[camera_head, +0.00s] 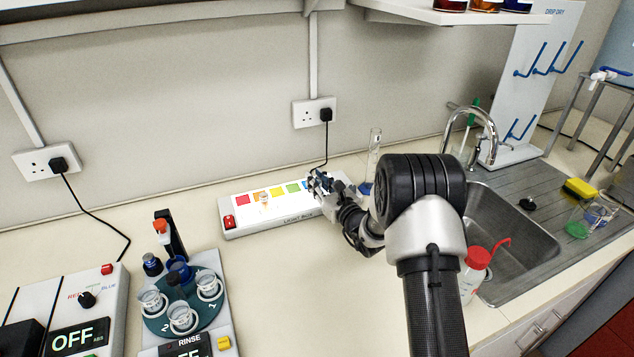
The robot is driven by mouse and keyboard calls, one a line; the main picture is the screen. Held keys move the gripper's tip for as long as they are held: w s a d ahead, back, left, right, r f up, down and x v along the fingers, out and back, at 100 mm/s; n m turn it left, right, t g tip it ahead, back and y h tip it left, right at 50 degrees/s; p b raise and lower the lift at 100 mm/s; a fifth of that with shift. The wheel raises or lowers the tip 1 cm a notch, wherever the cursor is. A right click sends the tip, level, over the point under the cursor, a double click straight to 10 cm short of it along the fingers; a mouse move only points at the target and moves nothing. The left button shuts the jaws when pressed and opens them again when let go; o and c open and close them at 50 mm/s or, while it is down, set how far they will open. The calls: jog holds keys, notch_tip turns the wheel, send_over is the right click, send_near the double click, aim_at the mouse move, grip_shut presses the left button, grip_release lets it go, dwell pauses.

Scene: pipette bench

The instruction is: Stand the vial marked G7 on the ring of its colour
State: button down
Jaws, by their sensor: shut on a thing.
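My gripper (320,183) is at the right part of a lit white light box (275,225), low over its top. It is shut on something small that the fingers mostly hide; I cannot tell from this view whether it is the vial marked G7. A small pale orange object (265,198) shows by the orange square. No G7 mark is readable, and I cannot make out rings.
A rinse unit with a round carousel (170,325) holding several cups stands at the front left, beside a box reading OFF (80,338). A glass cylinder (374,150) stands behind my arm. A sink (510,235) and a red-capped bottle (478,258) are at right.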

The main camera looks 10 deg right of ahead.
jog(key=c, duration=1.5)
grip_release()
jog(key=shift+f, duration=0.1)
jog(key=shift+o, duration=0.2)
